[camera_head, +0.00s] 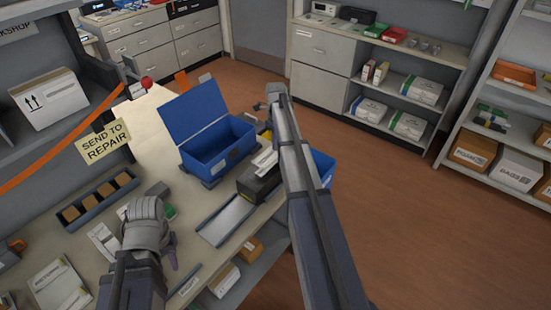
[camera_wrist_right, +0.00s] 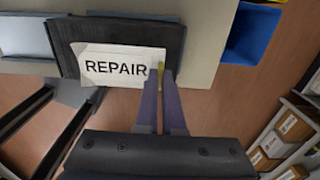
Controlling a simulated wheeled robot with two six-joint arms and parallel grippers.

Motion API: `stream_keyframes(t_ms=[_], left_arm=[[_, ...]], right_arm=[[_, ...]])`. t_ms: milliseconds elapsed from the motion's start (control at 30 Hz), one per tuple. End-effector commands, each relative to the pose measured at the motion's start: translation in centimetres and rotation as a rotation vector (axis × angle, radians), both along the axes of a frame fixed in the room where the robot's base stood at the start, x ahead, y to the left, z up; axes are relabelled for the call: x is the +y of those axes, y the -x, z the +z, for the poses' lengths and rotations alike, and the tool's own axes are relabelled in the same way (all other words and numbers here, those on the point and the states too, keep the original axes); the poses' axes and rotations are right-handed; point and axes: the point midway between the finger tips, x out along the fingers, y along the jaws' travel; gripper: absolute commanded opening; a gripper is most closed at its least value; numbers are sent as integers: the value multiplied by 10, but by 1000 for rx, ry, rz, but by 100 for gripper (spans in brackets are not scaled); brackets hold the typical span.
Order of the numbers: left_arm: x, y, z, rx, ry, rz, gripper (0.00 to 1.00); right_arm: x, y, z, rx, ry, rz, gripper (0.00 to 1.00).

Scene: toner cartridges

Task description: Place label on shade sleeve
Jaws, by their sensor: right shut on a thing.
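In the right wrist view a white label (camera_wrist_right: 115,66) with the word REPAIR lies over the face of a dark block (camera_wrist_right: 62,45), which I take for the shade sleeve. I cannot tell whether the label touches it. My right gripper (camera_wrist_right: 161,74) is shut on the label's right edge, where a small yellow strip shows. In the head view the dark block (camera_head: 258,188) stands at the counter's edge; my right forearm hides the right fingertips. My left gripper (camera_head: 171,258) is over the counter's near part, apart from the block; its finger gap is unclear.
An open blue box (camera_head: 215,158) stands just behind the block. Another blue bin (camera_head: 322,168) is at the counter's right edge. A flat pale tray (camera_head: 228,219) lies in front of the block. A rack with brown blocks (camera_head: 66,220) lies left. Floor is free at right.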

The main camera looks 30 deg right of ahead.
Motion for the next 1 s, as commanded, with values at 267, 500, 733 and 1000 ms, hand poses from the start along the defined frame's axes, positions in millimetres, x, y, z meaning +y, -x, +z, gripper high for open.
stream_keyframes(t_ms=[267,500,733,1000], left_arm=[[0,0,-10,0,0,1,35],[0,0,-39,0,0,1,35],[0,0,-41,0,0,1,35],[0,0,-46,0,0,1,35]], right_arm=[[0,0,-10,0,0,0,0],[0,0,-39,0,0,0,0],[0,0,-41,0,0,0,0],[0,0,-46,0,0,0,0]])
